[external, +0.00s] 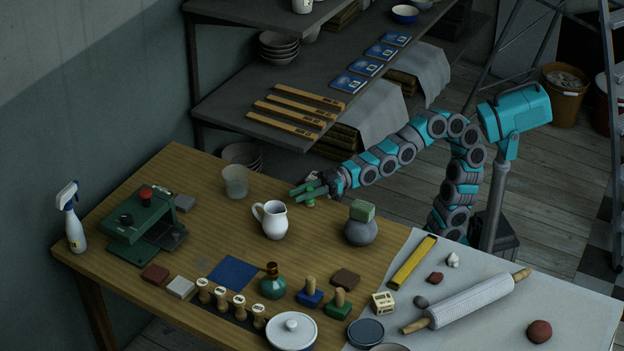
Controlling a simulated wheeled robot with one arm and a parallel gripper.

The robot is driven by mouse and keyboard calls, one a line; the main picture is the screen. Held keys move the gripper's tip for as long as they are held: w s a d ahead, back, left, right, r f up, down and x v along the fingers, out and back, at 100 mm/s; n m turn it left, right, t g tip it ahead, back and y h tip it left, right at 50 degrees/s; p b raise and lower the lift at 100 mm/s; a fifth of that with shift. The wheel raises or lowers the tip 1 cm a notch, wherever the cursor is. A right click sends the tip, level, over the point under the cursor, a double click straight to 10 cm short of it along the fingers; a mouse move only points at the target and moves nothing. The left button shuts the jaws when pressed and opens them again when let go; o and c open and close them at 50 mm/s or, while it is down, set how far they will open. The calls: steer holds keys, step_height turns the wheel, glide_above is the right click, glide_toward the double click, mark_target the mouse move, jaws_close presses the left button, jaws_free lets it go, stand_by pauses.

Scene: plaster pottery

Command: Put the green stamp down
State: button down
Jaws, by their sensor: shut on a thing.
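My gripper (312,190) is over the far edge of the wooden table (205,215), to the right of the white jug. It is shut on a small green thing, seemingly the green stamp (310,202), partly hidden by the fingers. The stamp's details are too small to make out, and I cannot tell whether it touches the table. Another stamp with a green base and wooden knob (338,307) stands at the front, beside a blue-based one (310,295).
The white jug (273,221) and a frosted cup (235,181) stand left of my gripper. A grey round pot with a green block on top (361,228) stands to the right. A blue square (232,273) lies in front. Bare wood lies between these.

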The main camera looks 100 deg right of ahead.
steer(key=shift+f, duration=0.25)
steer(key=c, duration=0.7)
jaws_free()
steer(key=shift+r, duration=0.15)
steer(key=v, duration=0.6)
steer(key=shift+d, duration=0.3)
steer(key=shift+s+d, duration=0.15)
steer(key=shift+s, duration=0.4)
steer(key=shift+o, duration=0.6)
steer(key=shift+s, duration=0.25)
